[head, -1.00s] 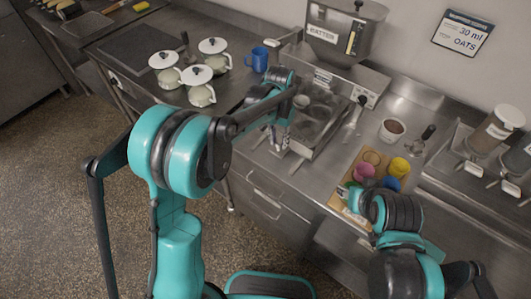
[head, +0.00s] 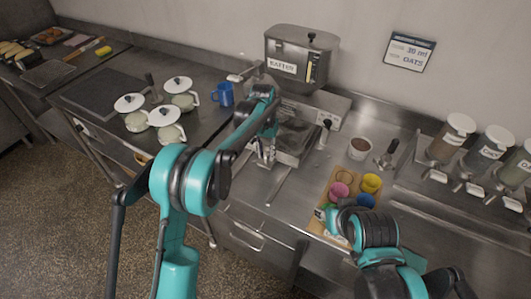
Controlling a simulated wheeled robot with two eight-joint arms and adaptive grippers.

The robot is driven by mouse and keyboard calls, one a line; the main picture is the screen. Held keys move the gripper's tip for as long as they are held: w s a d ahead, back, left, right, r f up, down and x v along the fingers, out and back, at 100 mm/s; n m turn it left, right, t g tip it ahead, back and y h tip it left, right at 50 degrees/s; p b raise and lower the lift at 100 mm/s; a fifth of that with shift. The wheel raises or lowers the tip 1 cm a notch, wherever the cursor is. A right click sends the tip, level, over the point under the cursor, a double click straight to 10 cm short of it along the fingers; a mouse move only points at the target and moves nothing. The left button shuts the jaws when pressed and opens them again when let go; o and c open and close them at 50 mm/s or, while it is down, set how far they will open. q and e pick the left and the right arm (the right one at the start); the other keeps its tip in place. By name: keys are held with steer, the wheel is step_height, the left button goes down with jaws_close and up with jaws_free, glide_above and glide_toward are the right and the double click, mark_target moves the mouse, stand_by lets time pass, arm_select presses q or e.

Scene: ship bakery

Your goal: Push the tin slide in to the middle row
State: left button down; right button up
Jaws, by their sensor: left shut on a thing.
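The batter dispenser (head: 300,60) stands against the back wall with its grey hopper over the steel counter. The tin slide (head: 296,143), a shallow metal piece, lies in front of and below it. My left arm reaches in over the counter. My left gripper (head: 266,156) is low at the slide's left front side, its fingers small and close together. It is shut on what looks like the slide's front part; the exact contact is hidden. The rows under the hopper are hard to make out. My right gripper (head: 333,216) is beside the cup board, its fingers mostly hidden.
A wooden board (head: 322,200) holds several coloured cups. A brown-filled bowl (head: 360,148) sits behind it, and lidded jars (head: 452,138) stand at the right. White lidded pots (head: 165,118) and a blue mug (head: 226,95) are at the left.

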arm_select(q)
steer(key=c, duration=1.2)
jaws_free()
step_height(320, 180, up, 12)
steer(key=shift+a, duration=0.25)
steer(key=shift+w, duration=0.1)
